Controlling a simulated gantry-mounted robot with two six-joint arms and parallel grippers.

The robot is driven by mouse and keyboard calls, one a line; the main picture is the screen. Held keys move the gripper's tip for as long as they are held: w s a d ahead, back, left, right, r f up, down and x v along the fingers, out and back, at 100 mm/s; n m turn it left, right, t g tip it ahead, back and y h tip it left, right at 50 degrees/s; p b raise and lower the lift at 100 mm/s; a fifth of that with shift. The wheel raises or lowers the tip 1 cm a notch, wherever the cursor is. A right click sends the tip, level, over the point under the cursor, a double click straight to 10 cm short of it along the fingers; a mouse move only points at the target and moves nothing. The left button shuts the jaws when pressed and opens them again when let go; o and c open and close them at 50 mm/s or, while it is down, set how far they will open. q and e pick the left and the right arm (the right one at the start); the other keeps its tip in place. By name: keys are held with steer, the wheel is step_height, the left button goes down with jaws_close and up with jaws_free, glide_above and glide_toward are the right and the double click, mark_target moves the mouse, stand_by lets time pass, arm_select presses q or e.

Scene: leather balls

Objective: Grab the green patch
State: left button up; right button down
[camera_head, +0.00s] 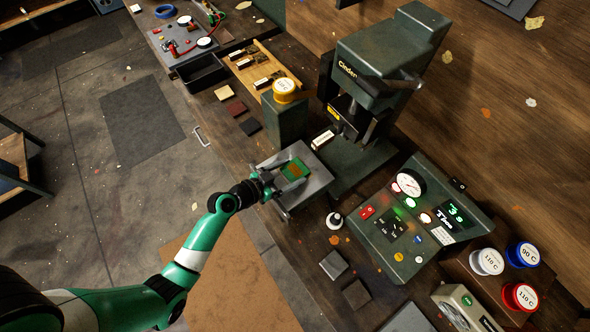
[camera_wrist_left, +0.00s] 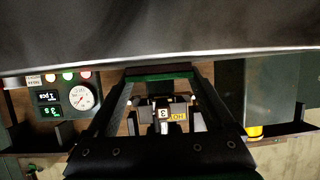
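The green patch (camera_head: 295,169), a small green piece with a brown-orange top, sits at the grey metal tray (camera_head: 317,183) in the head view. My left gripper (camera_head: 284,181) reaches the tray from the lower left, right at the patch. In the left wrist view its two dark fingers (camera_wrist_left: 161,84) stand apart, and a thin green strip (camera_wrist_left: 160,75) spans between their tips. I cannot tell whether the fingers press on it. My right gripper is not in view.
A dark green press (camera_head: 375,70) stands behind the tray. A control box (camera_head: 415,225) with a gauge and lit display is at the right. A green block with a yellow-capped roll (camera_head: 284,90) stands just behind the tray.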

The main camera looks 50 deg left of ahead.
mark_target(290, 176)
arm_select(q)
steer(key=c, duration=0.5)
steer(key=shift+r, duration=0.6)
steer(key=r+p, duration=0.2)
steer(key=r, duration=0.1)
steer(key=shift+s+d+r, duration=0.1)
steer(key=shift+s+d, duration=0.1)
steer(key=s+d+r+p, duration=0.1)
steer(key=s+d+r, duration=0.2)
steer(key=s+d+r+p, duration=0.1)
steer(key=s+d+r, duration=0.1)
steer(key=s+d, duration=0.1)
steer(key=s+d+r+p, duration=0.1)
steer(key=s+d+r, duration=0.2)
steer(key=s, duration=0.1)
steer(key=shift+r+p, duration=0.3)
steer(key=shift+r, duration=0.05)
